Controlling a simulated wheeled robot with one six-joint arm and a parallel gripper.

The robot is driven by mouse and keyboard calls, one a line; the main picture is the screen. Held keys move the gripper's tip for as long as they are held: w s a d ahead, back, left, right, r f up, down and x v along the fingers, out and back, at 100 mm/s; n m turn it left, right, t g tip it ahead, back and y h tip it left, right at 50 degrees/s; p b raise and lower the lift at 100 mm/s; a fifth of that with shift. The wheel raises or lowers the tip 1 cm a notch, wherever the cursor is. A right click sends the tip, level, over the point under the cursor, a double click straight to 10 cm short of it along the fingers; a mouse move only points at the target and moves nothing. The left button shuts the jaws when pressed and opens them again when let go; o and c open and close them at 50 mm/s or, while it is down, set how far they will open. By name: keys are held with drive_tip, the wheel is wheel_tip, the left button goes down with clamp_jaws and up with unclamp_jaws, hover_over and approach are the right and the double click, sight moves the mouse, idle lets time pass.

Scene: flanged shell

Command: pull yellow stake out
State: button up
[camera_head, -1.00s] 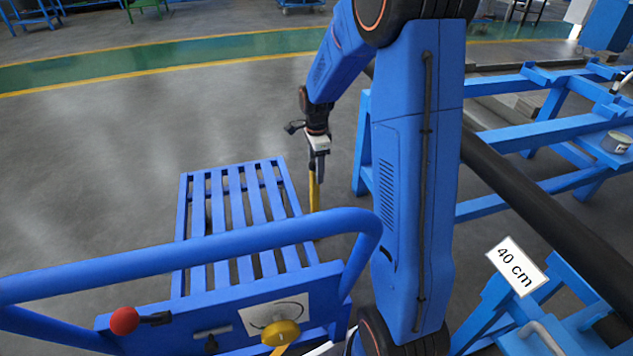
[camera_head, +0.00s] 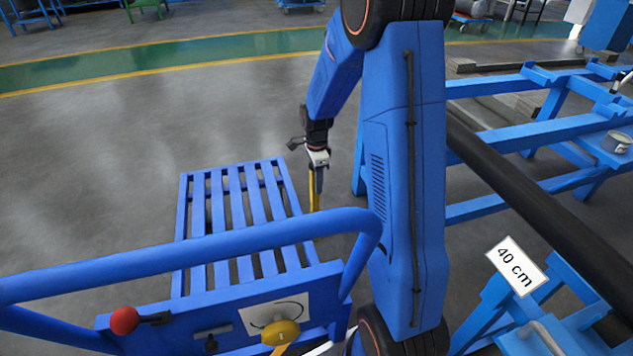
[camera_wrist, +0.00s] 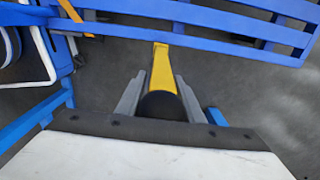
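The yellow stake (camera_head: 313,194) stands upright at the right side of the blue slatted cart, and its lower part is hidden behind the handle bar. My gripper (camera_head: 317,190) is low over it, pointing down. In the wrist view, the yellow stake (camera_wrist: 163,70) runs between the two grey fingers of my gripper (camera_wrist: 161,85), with a dark rounded end near the palm. The fingers stand on either side of the stake and look open, with very narrow gaps.
The blue cart bed (camera_head: 236,200) lies left of the gripper, with its handle (camera_head: 200,245) in front. A blue rack with a long dark pipe (camera_head: 540,210) and a "40 cm" sign (camera_head: 516,266) is at right. Open grey floor (camera_head: 90,140) lies left.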

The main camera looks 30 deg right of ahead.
clamp_jaws()
drive_tip(key=shift+r, duration=5)
